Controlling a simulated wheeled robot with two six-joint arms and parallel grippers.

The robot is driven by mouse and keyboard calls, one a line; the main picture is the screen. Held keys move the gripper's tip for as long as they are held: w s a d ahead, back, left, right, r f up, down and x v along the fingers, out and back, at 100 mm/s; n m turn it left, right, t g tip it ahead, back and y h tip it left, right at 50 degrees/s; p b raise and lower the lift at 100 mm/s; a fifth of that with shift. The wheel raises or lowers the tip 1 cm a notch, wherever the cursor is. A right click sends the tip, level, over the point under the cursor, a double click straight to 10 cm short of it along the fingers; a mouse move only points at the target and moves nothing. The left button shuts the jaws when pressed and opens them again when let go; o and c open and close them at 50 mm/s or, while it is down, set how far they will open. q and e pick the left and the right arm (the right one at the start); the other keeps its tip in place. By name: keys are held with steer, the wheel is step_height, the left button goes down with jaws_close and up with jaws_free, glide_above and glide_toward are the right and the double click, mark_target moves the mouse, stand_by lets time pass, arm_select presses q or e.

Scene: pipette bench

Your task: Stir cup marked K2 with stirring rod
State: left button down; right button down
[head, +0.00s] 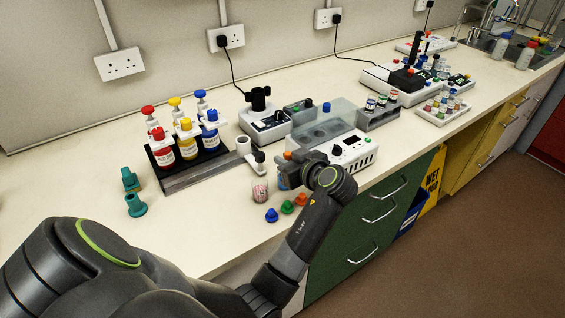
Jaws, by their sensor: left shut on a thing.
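My left gripper (290,165) reaches in over the front of the bench, beside the white device with a dial. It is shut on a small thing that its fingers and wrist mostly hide. An orange spot shows at the fingers, but I cannot make out a stirring rod. A small clear cup with red marks (260,190) stands upright just left of the gripper. A bluish cup or vial (282,179) shows partly behind the gripper. I cannot read K2 on either one. My right gripper is not in view.
Blue (271,215), green (287,207) and orange (301,199) caps lie near the front edge. A black rack (190,165) of red, yellow and blue bottles stands left. Teal pieces (136,204) stand farther left. The front left bench is clear.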

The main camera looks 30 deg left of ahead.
arm_select(q)
steer(key=shift+w+a, duration=0.15)
steer(key=shift+a, duration=0.3)
steer(key=shift+s+a, duration=0.2)
steer(key=shift+a, duration=0.05)
steer(key=shift+s+p, duration=0.3)
steer(key=shift+s, duration=0.05)
steer(key=shift+s+d, duration=0.25)
steer(key=shift+d, duration=0.35)
steer(key=shift+w+d+b, duration=0.2)
steer(key=shift+w+b, duration=0.1)
steer(key=shift+b, duration=0.2)
steer(key=shift+w+a, duration=0.1)
steer(key=shift+w, duration=0.25)
steer(key=shift+a, duration=0.2)
steer(key=shift+s+a+r, duration=0.1)
steer(key=shift+s+a, duration=0.05)
steer(key=shift+s, duration=0.05)
steer(key=shift+r+p, duration=2.5)
steer(key=shift+r, duration=0.45)
